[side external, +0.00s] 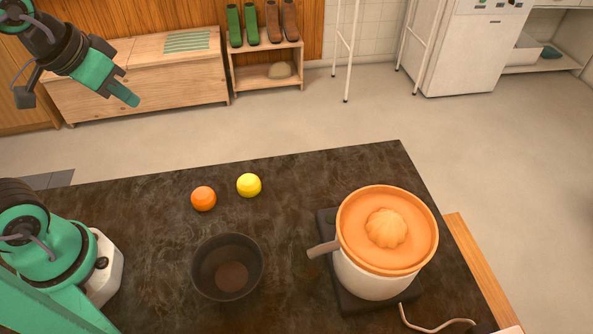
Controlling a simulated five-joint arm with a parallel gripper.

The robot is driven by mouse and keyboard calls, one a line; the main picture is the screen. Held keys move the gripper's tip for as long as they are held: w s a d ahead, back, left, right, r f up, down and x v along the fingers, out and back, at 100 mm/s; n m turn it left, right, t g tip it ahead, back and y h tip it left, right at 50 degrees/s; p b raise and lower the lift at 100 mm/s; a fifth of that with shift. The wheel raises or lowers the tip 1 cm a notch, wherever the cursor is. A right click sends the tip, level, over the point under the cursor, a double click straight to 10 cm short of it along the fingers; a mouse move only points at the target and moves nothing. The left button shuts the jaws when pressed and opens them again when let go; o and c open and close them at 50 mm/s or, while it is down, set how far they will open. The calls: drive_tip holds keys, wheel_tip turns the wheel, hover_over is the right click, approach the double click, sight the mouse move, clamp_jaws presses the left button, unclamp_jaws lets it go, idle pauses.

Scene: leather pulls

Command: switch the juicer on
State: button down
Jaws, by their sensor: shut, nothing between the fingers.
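The juicer (378,274) stands upright at the right of the dark table, with a white body, an orange bowl top and a ribbed orange cone in its middle. A brownish spout (322,249) sticks out from its left side. I cannot make out a switch on it. My gripper (130,97) is shut and empty, raised at the upper left, well apart from the juicer.
A dark bowl (203,277) stands left of the juicer on the table (290,200). An orange ball-shaped fruit (203,198) and a yellow one (248,185) lie behind it. A black slab (343,296) lies under the juicer; a cord (432,328) runs at its front right.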

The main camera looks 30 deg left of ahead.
drive_tip(key=shift+s+a+f, duration=0.4)
drive_tip(key=shift+s, duration=0.25)
drive_tip(key=shift+w+r, duration=0.1)
drive_tip(key=w+d+r+n+g, duration=0.2)
drive_tip(key=w+d+r, duration=0.1)
drive_tip(key=w+d, duration=0.55)
drive_tip(key=w+d+r+n+g, duration=0.2)
drive_tip(key=w+d+r+n, duration=0.15)
drive_tip(key=w+d, duration=0.5)
drive_tip(key=w+d+f+n+g, duration=0.1)
drive_tip(key=w+d+f+n, duration=0.1)
drive_tip(key=d+f, duration=0.4)
drive_tip(key=w+d+f+n+g+y, duration=0.1)
drive_tip(key=d+f, duration=0.5)
drive_tip(key=d, duration=1)
drive_tip(key=shift+w+d+f+n+g+y, duration=0.15)
drive_tip(key=shift+w+d+n+g+y, duration=0.15)
drive_tip(key=shift+w+d+n+g, duration=0.15)
drive_tip(key=shift+a+f, duration=0.1)
